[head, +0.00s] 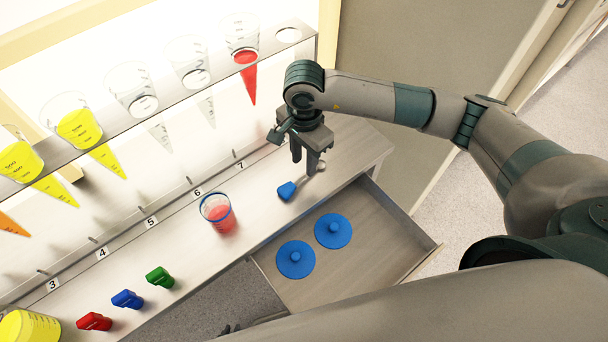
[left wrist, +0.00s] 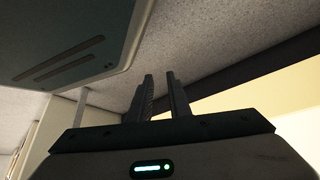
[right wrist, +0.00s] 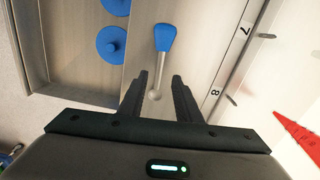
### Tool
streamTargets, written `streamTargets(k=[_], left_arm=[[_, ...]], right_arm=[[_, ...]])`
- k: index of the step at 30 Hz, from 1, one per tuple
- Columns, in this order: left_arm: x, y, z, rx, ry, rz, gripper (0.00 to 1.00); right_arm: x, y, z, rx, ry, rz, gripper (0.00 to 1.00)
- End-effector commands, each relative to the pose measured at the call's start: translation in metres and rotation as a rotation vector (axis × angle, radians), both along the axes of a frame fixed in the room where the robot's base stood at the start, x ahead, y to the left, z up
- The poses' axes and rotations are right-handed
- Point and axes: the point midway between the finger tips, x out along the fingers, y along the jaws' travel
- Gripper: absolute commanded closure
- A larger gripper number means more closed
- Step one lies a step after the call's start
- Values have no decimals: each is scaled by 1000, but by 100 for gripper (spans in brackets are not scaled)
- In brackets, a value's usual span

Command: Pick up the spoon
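The spoon, with a blue handle (head: 287,190) and a metal bowl, lies on the light wooden counter beside the open drawer. In the right wrist view its handle (right wrist: 165,38) points away from me and its bowl lies near my fingers. My right gripper (head: 304,166) is open, pointing down over the bowl end. In the right wrist view its fingertips (right wrist: 160,75) stand either side of the spoon's shaft; I cannot tell how far above it they are. My left gripper (left wrist: 159,75) is partly open and empty, pointing at bare floor and away from the spoon.
A cup with red juice (head: 218,212) stands left of the spoon. The open drawer (head: 375,262) holds two blue lids (head: 333,231). Red, blue and green handled items (head: 160,277) lie further left on the counter. A shelf (head: 150,100) with cones rises behind.

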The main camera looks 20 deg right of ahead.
Motion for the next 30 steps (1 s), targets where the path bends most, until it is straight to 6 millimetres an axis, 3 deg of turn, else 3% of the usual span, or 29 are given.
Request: streamTargets(k=[9, 19, 24, 30], left_arm=[[-5, 3, 2, 6, 17, 1, 83], [-62, 26, -16, 50, 156, 2, 83], [-74, 30, -19, 57, 183, 2, 83], [-79, 32, -22, 60, 195, 3, 83]], right_arm=[[-1, 0, -7, 0, 2, -2, 69], [-3, 1, -37, 0, 4, -2, 69], [-2, 1, -50, 0, 2, -1, 69], [-2, 1, -52, 0, 0, 0, 69]])
